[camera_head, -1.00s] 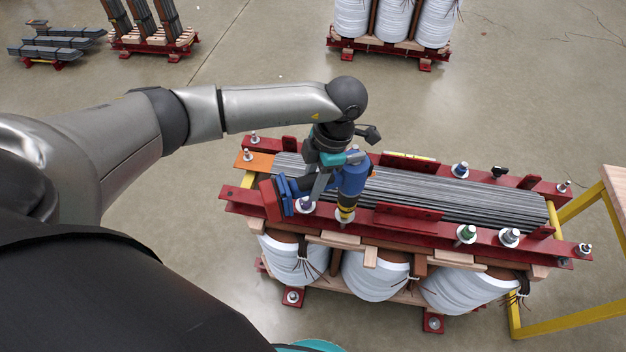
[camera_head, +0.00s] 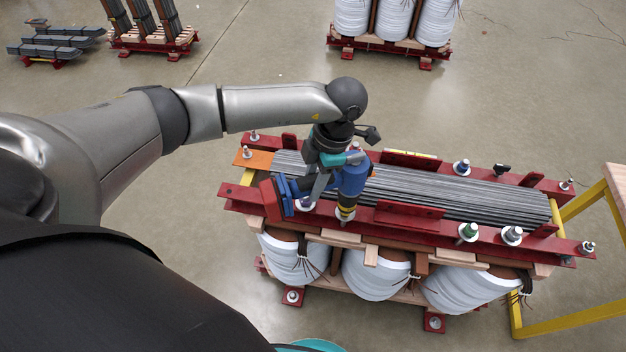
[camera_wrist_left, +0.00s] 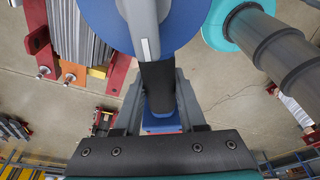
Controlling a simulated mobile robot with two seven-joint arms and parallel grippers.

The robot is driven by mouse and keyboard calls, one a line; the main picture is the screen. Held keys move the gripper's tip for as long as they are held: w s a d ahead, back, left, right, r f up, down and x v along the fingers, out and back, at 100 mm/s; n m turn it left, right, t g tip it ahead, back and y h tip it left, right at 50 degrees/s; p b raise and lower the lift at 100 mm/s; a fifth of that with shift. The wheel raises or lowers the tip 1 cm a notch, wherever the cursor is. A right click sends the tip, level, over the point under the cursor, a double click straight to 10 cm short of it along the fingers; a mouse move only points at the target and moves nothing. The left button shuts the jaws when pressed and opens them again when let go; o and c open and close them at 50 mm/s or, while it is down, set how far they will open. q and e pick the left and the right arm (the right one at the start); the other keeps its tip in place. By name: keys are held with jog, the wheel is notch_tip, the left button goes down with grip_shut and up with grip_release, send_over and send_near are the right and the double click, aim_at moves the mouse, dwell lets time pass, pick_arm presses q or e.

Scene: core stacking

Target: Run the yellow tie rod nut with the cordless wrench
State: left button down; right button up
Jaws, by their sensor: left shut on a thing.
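The blue cordless wrench (camera_head: 351,180), with a red battery end (camera_head: 271,200), stands with its nose down on the near red beam (camera_head: 400,224). My left gripper (camera_head: 322,184) is shut on its dark handle, which also shows between the fingers in the left wrist view (camera_wrist_left: 158,88). A yellow band (camera_head: 346,209) shows at the wrench's lower end, above a pale washer. I cannot tell whether this is the yellow nut or part of the socket; the nose hides the rod there. My right gripper is not in view.
A purple nut (camera_head: 304,203) is close left of the wrench nose. A green nut (camera_head: 468,231) and a grey nut (camera_head: 512,235) are farther right. A blue nut (camera_head: 462,167) is on the far beam. A yellow-legged stand (camera_head: 575,322) is at the right.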

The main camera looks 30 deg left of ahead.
pick_arm(q)
jog(key=shift+f+b, duration=1.35)
jog(key=shift+f, duration=0.15)
dwell(2.3)
jog(key=shift+f, duration=0.1)
dwell(1.6)
jog(key=shift+r+p, duration=2.5)
jog(key=shift+r, duration=0.75)
